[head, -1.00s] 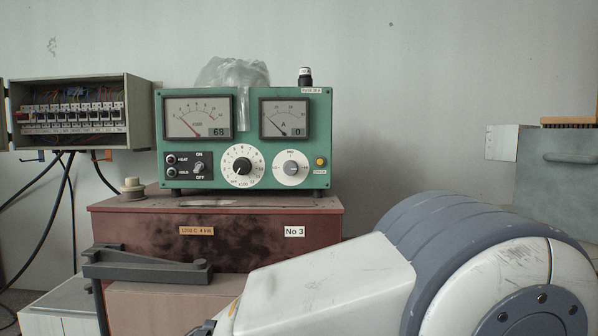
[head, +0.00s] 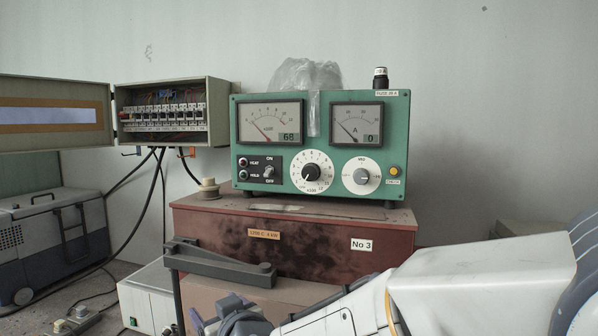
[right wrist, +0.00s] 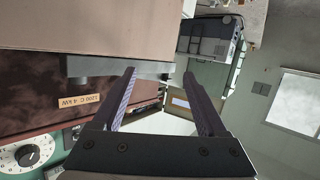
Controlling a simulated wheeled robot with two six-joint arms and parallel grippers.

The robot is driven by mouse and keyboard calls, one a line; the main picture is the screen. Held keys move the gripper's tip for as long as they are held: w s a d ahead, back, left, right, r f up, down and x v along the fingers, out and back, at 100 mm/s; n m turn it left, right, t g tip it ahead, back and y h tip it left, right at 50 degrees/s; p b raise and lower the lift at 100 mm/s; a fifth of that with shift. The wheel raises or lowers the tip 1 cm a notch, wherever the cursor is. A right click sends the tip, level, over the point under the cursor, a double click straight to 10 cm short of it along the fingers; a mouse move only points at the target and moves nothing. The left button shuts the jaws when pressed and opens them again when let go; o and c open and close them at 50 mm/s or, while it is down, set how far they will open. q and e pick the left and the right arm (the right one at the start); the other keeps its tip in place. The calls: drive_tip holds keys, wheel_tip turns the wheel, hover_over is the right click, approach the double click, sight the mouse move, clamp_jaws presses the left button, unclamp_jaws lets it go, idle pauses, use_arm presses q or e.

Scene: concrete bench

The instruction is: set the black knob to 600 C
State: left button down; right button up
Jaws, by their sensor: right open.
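The black knob (head: 311,173) sits at the centre of a white numbered dial on the front of a green control unit (head: 222,150). Where its pointer stands is too small to tell. In the right wrist view the black knob (right wrist: 27,155) shows at the lower left. My right gripper (head: 212,318) is low in the head view, below and left of the knob and apart from it. In the right wrist view its two fingers (right wrist: 159,75) are spread with nothing between them. My left gripper is not in view.
The unit's left display (head: 289,138) reads 68. A grey-pointer knob (head: 361,177) is right of the black one, a toggle switch (head: 269,171) left. The unit stands on a red-brown furnace (head: 310,238) with a dark handle bar (head: 220,265) in front. An open breaker box (head: 218,105) is left.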

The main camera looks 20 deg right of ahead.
drive_tip(key=w+d+r+m+t+h, duration=0.3)
drive_tip(key=w+d+r+t+h, duration=0.15)
drive_tip(key=d+r, duration=0.4)
drive_tip(key=m+t+h+p, duration=0.15)
drive_tip(key=m+h, duration=0.25)
drive_tip(key=h, duration=0.6)
approach(310, 176)
drive_tip(key=shift+y, duration=0.25)
drive_tip(key=p+x, duration=0.1)
drive_tip(key=x, duration=0.1)
drive_tip(key=p+x, duration=0.1)
drive_tip(key=x, duration=0.1)
drive_tip(key=p+x, duration=0.2)
drive_tip(key=x, duration=0.1)
drive_tip(key=shift+d+r, duration=0.1)
drive_tip(key=shift+r, duration=0.25)
drive_tip(key=shift+w+d+r+p, duration=0.15)
drive_tip(key=shift+w+d+p, duration=0.2)
drive_tip(key=shift+w, duration=0.25)
